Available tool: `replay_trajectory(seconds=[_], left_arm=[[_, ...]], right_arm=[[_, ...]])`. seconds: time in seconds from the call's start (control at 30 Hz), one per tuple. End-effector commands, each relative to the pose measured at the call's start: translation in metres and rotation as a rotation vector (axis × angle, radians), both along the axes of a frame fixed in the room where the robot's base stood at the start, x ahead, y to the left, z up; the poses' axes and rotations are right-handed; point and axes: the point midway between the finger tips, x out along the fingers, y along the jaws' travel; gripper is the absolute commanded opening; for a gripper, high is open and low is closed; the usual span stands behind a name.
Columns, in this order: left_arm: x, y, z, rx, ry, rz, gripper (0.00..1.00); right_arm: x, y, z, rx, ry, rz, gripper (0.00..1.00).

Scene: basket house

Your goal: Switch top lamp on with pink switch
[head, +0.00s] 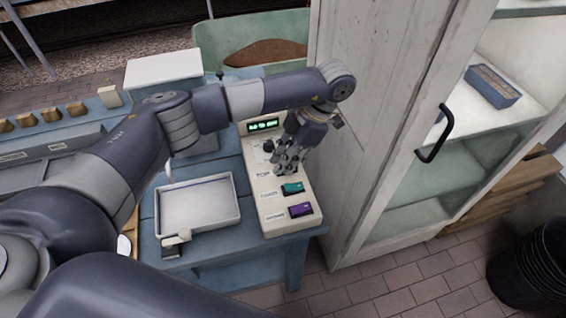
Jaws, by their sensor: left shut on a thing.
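A cream control panel (270,222) lies on the blue table. It has a lit green display (264,124), a teal switch (292,188) and a purple switch (301,210). The word TOP is printed above the teal switch's row. My left gripper (289,168) points down at the panel, at the right end of the TOP row, just above the teal switch in the picture. It is shut, and its fingers hide what is between them. No pink switch shows; that spot is covered by the gripper. My right gripper is out of view.
A white wooden cabinet (360,110) with a black handle (436,135) stands close on the right of the panel. A white tray (198,207) lies left of the panel. A black bin (530,265) stands at the far right.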

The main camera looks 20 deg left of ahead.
Motion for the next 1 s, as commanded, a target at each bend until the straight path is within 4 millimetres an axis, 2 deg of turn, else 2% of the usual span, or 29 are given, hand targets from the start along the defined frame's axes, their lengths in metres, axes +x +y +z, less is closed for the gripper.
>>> replay_trajectory(seconds=[0.27,0.3,0.37,0.77,1.0], left_arm=[[0.0,0.0,0.001,0.001,0.0,0.0,0.0],[0.0,0.0,0.001,0.001,0.0,0.0,0.25],[0.0,0.0,0.001,0.001,0.0,0.0,0.38],[0.001,-0.001,0.003,0.001,-0.001,0.0,0.38],[0.009,-0.012,0.032,0.001,-0.006,-0.003,0.38]], right_arm=[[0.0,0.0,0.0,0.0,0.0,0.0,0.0],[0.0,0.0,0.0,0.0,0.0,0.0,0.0],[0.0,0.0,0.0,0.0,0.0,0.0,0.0],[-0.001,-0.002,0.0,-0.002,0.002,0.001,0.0],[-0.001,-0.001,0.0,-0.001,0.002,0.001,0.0]])
